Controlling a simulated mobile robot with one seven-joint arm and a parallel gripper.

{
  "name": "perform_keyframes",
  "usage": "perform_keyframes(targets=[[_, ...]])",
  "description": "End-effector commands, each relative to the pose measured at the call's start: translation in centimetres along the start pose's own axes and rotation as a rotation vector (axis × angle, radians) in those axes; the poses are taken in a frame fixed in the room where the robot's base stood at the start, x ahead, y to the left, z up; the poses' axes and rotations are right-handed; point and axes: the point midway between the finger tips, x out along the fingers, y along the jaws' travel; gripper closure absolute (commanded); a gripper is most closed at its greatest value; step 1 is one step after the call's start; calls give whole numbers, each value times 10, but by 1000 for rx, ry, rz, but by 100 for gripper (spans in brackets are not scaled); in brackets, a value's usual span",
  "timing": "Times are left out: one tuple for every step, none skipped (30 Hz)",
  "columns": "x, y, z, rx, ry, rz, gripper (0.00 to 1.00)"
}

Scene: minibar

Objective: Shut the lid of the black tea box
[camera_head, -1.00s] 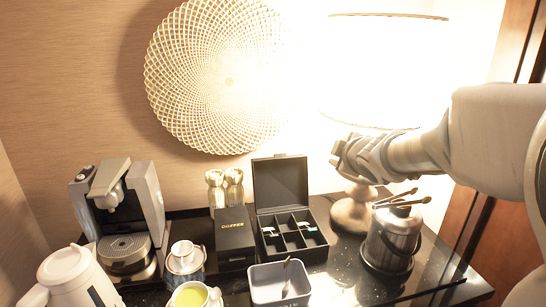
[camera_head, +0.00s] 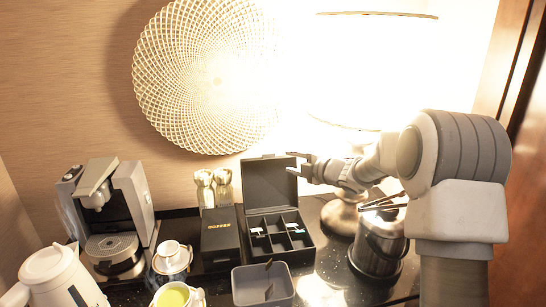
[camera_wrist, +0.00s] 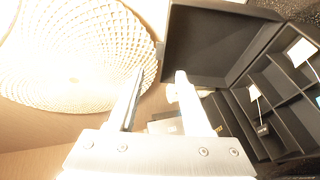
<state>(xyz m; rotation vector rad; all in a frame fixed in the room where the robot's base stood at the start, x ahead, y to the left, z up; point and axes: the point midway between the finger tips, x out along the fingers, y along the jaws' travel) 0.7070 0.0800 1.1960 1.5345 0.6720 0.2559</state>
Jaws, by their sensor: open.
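The black tea box (camera_head: 276,259) stands on the counter with its lid (camera_head: 268,185) raised upright at the back. Its compartments hold a few tea bags with small tags. In the wrist view the raised lid (camera_wrist: 212,47) is at upper middle and the compartments (camera_wrist: 290,95) are at right. My gripper (camera_head: 293,163) reaches in from the right, near the lid's upper right corner. In the wrist view the fingers (camera_wrist: 158,98) are apart with nothing between them. I cannot tell whether a finger touches the lid.
A black coffee box (camera_head: 221,238) and glasses (camera_head: 213,187) stand left of the tea box. A lamp base (camera_head: 343,215) and a metal ice bucket (camera_head: 378,243) with tongs stand right. A grey bin (camera_head: 262,287) and a green tea cup (camera_head: 174,297) are in front.

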Motion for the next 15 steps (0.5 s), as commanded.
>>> perform_keyframes(targets=[[12,1,-1,1,3,0,50],[17,1,-1,1,2,0,50],[25,0,-1,2,1,-1,50],[31,1,-1,1,2,1,50],[37,1,-1,2,2,0,50],[44,1,-1,1,2,0,50],[50,1,-1,2,1,0,50],[56,1,-1,2,2,0,50],[63,1,-1,2,2,0,50],[68,2,-1,2,2,1,50],[73,1,-1,3,1,0,50],[79,1,-1,3,1,1,50],[83,1,-1,3,1,1,50],[87,1,0,2,0,1,50],[91,1,0,1,0,0,50]])
